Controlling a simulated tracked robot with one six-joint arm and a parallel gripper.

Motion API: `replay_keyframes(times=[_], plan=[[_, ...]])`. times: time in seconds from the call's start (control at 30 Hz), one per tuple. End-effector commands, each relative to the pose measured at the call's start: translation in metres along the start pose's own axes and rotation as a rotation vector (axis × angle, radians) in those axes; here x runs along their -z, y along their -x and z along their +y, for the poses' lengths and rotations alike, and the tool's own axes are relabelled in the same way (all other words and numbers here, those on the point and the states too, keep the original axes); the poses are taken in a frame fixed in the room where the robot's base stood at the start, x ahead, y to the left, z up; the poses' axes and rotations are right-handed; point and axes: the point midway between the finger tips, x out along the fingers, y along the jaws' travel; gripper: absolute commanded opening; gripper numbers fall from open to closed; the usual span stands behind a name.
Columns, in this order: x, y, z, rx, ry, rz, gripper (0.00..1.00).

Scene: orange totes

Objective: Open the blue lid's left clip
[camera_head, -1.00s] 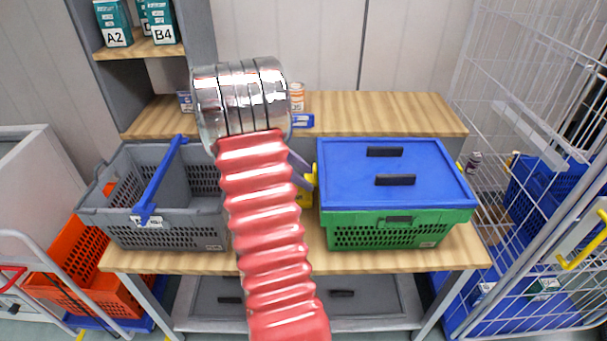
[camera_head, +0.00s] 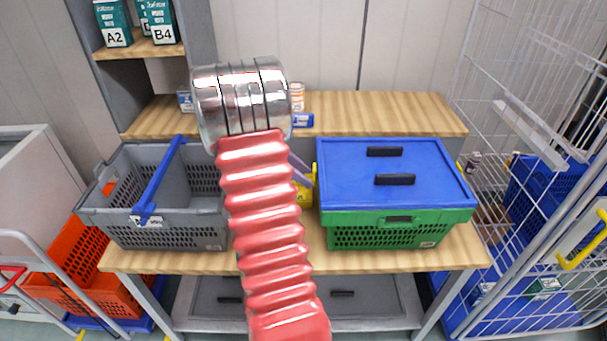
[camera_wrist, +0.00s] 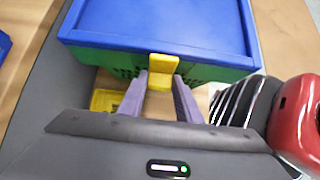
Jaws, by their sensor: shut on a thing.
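The blue lid (camera_head: 350,178) lies on the green crate (camera_head: 375,236) at the right of the bench. Its yellow left clip (camera_wrist: 163,66) shows at the lid's edge in the wrist view, and as a thin yellow strip in the head view (camera_head: 315,171). My gripper (camera_wrist: 159,88) has purple fingers, one on each side of the clip's lower part, and is shut on it. In the head view my red arm hides most of the gripper. I cannot tell whether the clip is still latched.
A grey crate (camera_head: 118,213) with a blue handle (camera_head: 163,180) stands left of my arm. A yellow thing (camera_wrist: 104,100) lies on the bench near the fingers. A wire cage (camera_head: 520,110) stands at the right, and a shelf with boxes at the upper left.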

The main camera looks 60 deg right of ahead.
Motion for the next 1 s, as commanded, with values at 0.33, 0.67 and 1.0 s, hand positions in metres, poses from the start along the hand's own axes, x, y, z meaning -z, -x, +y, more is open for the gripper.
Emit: replay_keyframes(times=[0.33,0.67,1.0], plan=[[-0.003,0.004,0.000,-0.001,-0.003,0.117,0.09],[-0.008,0.012,0.000,0.000,-0.006,0.367,0.09],[-0.015,0.019,0.001,-0.001,-0.007,0.654,0.09]])
